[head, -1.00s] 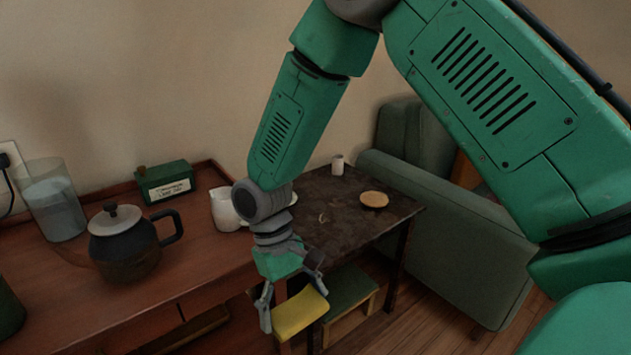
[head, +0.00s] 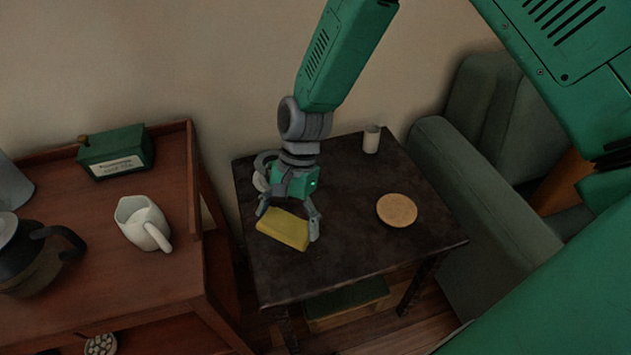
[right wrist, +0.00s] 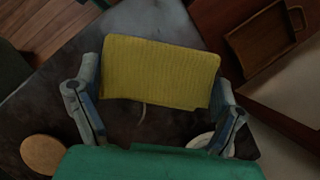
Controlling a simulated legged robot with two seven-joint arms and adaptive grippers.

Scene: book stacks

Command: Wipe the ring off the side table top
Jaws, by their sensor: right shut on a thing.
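The dark side table (head: 350,255) stands in the middle of the head view. My right gripper (head: 289,220) is shut on a yellow sponge (head: 283,229), holding it by its two ends over the table's left part. The sponge also shows between the fingers in the right wrist view (right wrist: 160,72). I cannot tell whether it touches the top. In the right wrist view a faint pale curved mark (right wrist: 141,110) shows on the table top beside the sponge, perhaps part of the ring. I cannot make out the ring in the head view. My left gripper is not in view.
On the table, a round cork coaster (head: 397,210) lies right of the gripper, a small white cup (head: 371,139) stands at the back, and a white rounded thing (head: 260,178) is partly behind the gripper. A wooden cabinet (head: 185,265) with a white jug (head: 142,222) is left; a green armchair (head: 455,185) is right.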

